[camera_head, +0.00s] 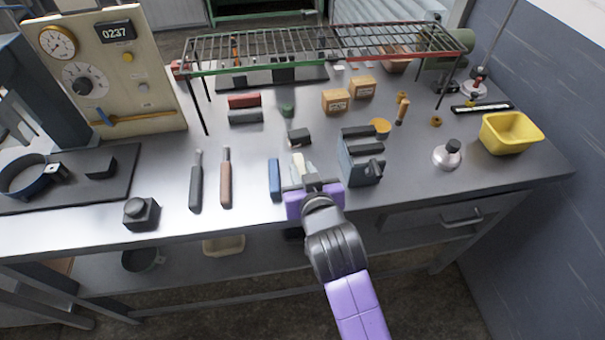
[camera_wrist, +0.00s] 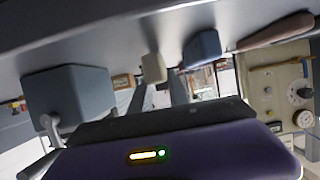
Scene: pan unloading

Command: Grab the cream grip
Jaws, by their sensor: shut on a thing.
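The cream grip (camera_head: 297,163) is a small pale block on the workbench, between a blue block and a grey vise-like block. It also shows in the wrist view (camera_wrist: 153,68), between the two fingers of my gripper. My gripper (camera_wrist: 160,92) is shut on it; in the head view my gripper (camera_head: 305,180) reaches it from the front edge of the bench. The purple gripper body hides part of the grip's near end in the head view.
The blue block (camera_head: 274,178) lies close on the left, with brown (camera_head: 225,184) and black (camera_head: 196,186) handled tools beyond it. The grey vise-like block (camera_head: 362,165) stands close on the right. A wire rack (camera_head: 270,50) spans the back; a yellow bin (camera_head: 511,134) is far right.

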